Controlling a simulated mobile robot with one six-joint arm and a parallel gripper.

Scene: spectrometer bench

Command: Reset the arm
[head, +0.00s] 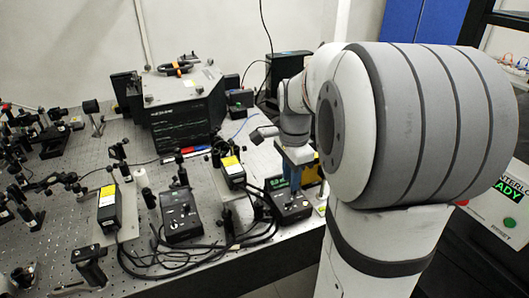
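My arm fills the right side of the head view, its large white and grey links nearest the camera. Its far end reaches down over the right front of the bench. My gripper (297,178) is at that end, above a black control box (289,206) with a lit green display. The fingers are small and partly hidden, so I cannot tell whether they are open or shut, or touching the box. A dark part sticks out to the left of the wrist.
The perforated optical bench (75,228) holds a large black instrument (183,112), a second control box (180,215), a yellow-topped module (108,208) and many optics mounts at left. Loose black cables (170,259) lie along the front. An interlock panel reading READY (511,190) stands at right.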

